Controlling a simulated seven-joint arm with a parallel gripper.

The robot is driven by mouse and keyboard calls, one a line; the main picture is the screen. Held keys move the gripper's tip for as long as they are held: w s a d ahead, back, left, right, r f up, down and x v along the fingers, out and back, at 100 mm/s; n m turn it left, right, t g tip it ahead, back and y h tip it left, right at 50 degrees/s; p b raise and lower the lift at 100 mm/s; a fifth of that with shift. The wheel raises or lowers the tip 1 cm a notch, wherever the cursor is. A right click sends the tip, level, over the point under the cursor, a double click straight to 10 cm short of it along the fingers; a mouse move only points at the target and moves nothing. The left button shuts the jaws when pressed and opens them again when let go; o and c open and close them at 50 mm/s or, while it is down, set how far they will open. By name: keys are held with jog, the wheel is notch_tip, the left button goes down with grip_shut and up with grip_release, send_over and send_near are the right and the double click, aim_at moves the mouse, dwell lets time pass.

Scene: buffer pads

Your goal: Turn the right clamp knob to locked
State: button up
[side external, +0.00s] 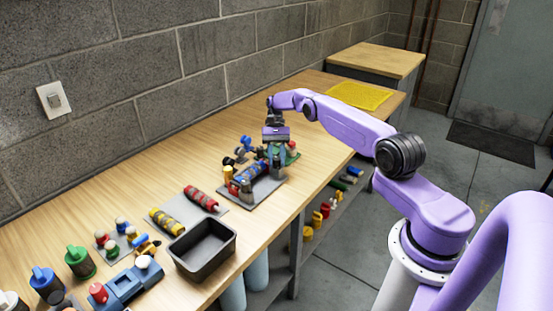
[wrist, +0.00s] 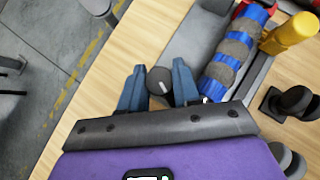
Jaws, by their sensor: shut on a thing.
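My gripper (side external: 276,150) reaches down over the clamp fixture at the far part of the bench. In the wrist view, the two blue fingers of my gripper (wrist: 159,74) stand on either side of a round dark knob (wrist: 159,82) and are shut on it. A short pale mark shows on the knob's top. Beside it in the wrist view, a blue cylinder with grey bands (wrist: 232,60) lies in the fixture; it also shows in the side view (side external: 250,170). My gripper hides the knob in the side view.
A yellow post (wrist: 290,33) and a black knobbed part (wrist: 291,102) stand close to the cylinder. Red and yellow cylinders (side external: 201,198) (side external: 165,221) lie nearer along the bench, by an empty black tray (side external: 232,232). A yellow mat (side external: 358,95) lies behind. The bench edge is close.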

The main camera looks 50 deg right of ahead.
aim_at(276, 158)
jog(key=shift+a, duration=0.15)
dwell(0.7)
jog(key=o, duration=1.1)
jog(key=shift+c, duration=0.2)
jog(key=shift+r, duration=0.1)
notch_tip(276, 158, up, 3)
jog(key=shift+s+r, duration=0.1)
jog(key=s+a+r, duration=0.2)
jog(key=s+r, duration=0.2)
jog(key=s, duration=0.2)
jog(key=s+a+r, duration=0.2)
jog(key=s+r, duration=0.3)
jog(key=s, duration=0.2)
jog(key=shift+a+r, duration=0.25)
jog(key=shift+r, duration=0.05)
